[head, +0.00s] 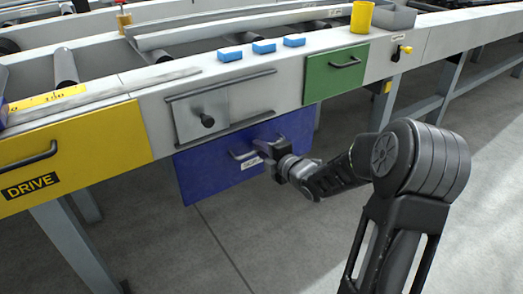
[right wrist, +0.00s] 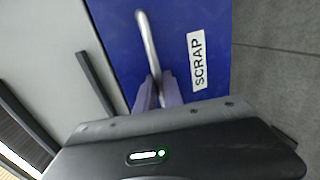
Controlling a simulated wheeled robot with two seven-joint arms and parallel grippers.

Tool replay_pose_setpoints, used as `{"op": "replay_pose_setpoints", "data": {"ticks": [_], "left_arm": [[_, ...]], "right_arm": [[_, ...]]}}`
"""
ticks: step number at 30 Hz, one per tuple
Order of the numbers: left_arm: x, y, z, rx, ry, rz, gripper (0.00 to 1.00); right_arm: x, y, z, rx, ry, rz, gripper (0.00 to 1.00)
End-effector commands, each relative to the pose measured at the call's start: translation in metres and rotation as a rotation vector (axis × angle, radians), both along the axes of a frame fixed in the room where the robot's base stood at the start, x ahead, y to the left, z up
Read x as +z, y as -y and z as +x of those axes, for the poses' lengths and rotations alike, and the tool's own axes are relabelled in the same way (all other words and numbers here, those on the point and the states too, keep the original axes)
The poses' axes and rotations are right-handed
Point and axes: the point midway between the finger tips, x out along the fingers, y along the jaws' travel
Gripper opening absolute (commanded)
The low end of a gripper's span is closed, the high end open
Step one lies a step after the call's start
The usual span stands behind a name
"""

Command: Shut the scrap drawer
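The scrap drawer (head: 205,180) has a blue front, below the grey face of the runout table. Its white SCRAP label shows in the right wrist view (right wrist: 197,62). No drawer interior shows, and I cannot tell how far out the front stands. My right gripper (head: 262,152) is at the drawer's metal bar handle (head: 240,154). In the right wrist view the two fingers (right wrist: 157,88) lie close on either side of the handle (right wrist: 147,40) and appear shut on it. They partly hide the handle's end. My left gripper is not in view.
Above the blue front is a grey sliding panel (head: 205,112) with a black knob and rails. A yellow DRIVE drawer (head: 75,155) is at left, a green drawer (head: 335,72) at right. Blue blocks (head: 264,47) and a yellow cup (head: 361,17) stand on the table. Floor in front is clear.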

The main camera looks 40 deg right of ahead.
Motion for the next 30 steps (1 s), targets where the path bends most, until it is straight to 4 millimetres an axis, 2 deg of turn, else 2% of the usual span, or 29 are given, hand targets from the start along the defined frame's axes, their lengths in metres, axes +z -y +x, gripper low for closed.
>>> {"op": "replay_pose_setpoints", "data": {"ticks": [1, 7, 22, 26, 30], "left_arm": [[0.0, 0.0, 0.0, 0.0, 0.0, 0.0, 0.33], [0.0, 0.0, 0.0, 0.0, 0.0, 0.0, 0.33], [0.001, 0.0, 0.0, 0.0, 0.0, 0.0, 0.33], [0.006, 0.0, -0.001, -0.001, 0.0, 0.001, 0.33], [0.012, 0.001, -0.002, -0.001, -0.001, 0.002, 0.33]], "right_arm": [[0.002, 0.0, 0.001, 0.0, 0.004, -0.001, 0.16], [0.001, 0.0, 0.001, 0.001, 0.003, -0.001, 0.32], [0.003, 0.0, -0.002, 0.0, 0.005, -0.002, 0.32], [0.006, 0.0, -0.014, 0.0, 0.002, -0.002, 0.32], [0.011, 0.0, -0.036, -0.001, 0.002, -0.001, 0.32]]}}
